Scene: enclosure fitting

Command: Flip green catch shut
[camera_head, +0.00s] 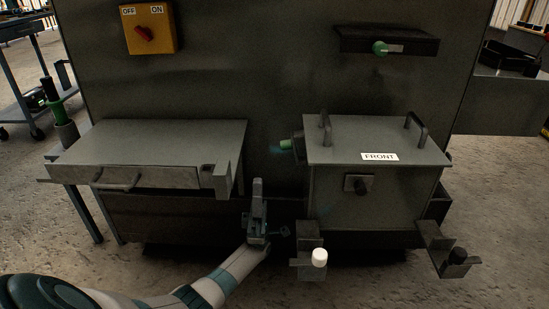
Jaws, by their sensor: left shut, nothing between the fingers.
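Two green parts show, and I cannot tell for certain which is the catch. One is a round green knob (380,48) with a small light lever pointing right, on a dark bar (415,44) high on the grey panel. The other is a small green piece (286,144) sticking out left from the side of the grey enclosure (335,190) labelled FRONT. My left gripper (258,183) is shut and empty, pointing up, below and left of the green side piece and apart from both. My right gripper is out of view.
A grey bench with a drawer (150,178) stands left. A yellow OFF/ON switch box (160,30) is on the panel (270,70). Brackets with a white knob (319,257) and a black knob (457,256) stand low before the enclosure. Two handles rise from its lid.

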